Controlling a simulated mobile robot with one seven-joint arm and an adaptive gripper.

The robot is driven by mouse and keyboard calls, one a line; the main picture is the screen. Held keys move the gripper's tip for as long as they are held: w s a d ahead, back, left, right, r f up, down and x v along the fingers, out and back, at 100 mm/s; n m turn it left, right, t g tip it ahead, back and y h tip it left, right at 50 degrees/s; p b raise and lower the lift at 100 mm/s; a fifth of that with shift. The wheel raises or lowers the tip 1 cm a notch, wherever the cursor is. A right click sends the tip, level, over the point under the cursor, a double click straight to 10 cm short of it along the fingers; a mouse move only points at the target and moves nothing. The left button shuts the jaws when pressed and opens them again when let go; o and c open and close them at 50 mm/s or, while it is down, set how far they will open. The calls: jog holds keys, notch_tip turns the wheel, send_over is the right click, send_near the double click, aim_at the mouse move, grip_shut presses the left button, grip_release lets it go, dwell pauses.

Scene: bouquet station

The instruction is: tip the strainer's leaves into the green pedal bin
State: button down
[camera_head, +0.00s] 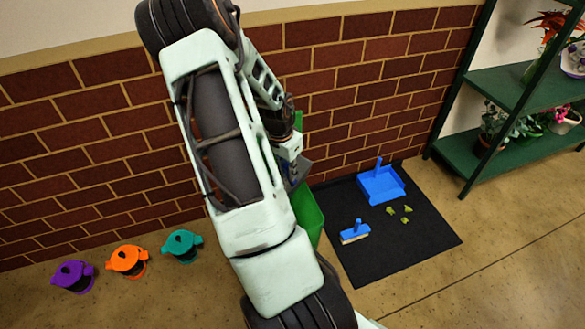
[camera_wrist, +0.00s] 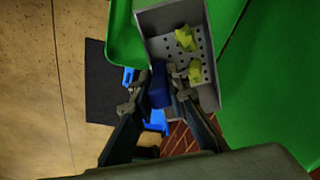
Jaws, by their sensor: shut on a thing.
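My gripper (camera_wrist: 160,92) is shut on the blue handle of the grey strainer (camera_wrist: 207,92). The strainer is a perforated tray, and two yellow-green leaves (camera_wrist: 185,39) (camera_wrist: 195,71) lie in it. The green pedal bin (camera_wrist: 272,95) shows on both sides of the strainer in the wrist view, so the strainer is over or close to it. In the head view the bin (camera_head: 309,215) stands by the brick wall, partly hidden by my arm. A grey piece of the strainer (camera_head: 299,170) shows there above the bin. The bin's inside is hidden.
A black mat (camera_head: 385,255) lies right of the bin, with a blue dustpan (camera_head: 381,184), a blue brush (camera_head: 354,232) and several green scraps (camera_head: 391,211). A green plant shelf (camera_head: 485,150) stands at right. Purple (camera_head: 73,276), orange (camera_head: 127,261) and teal (camera_head: 182,246) items stand at left.

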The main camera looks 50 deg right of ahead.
jog(key=a+f+h+b, duration=0.1)
jog(key=a+h+b, duration=0.2)
jog(key=a+h, duration=0.8)
jog(key=shift+s+a+f, duration=0.25)
jog(key=shift+a+f, duration=0.1)
jog(key=shift+a, duration=0.4)
dwell(0.9)
jog(key=shift+a+r+t+h+b, duration=0.2)
jog(key=shift+t+h+b, duration=0.1)
jog(key=shift+t+b, duration=0.15)
dwell(0.5)
